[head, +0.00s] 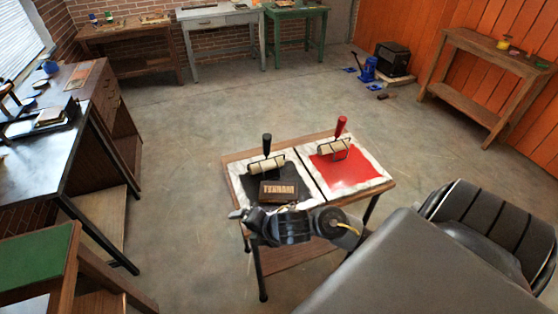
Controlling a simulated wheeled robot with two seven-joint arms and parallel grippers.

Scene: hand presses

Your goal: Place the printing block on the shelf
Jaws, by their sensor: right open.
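The printing block (278,191), a dark brown block with raised pale lettering, lies on the black inked slab on the small wooden table (228,157). My right gripper (243,214) reaches in from the right along the table's near edge, just in front of and below the block in the picture. Its fingers point left and are open. I see nothing held between them. The gap between the gripper and the block is hard to judge. The small table has a lower shelf (300,252). My left gripper is out of view.
A black-handled roller (267,160) stands behind the block, and a red-handled roller (335,145) rests on the red slab (350,172). A wooden bench with a lower shelf (465,107) stands at the right wall. Dark workbenches line the left. The middle floor is clear.

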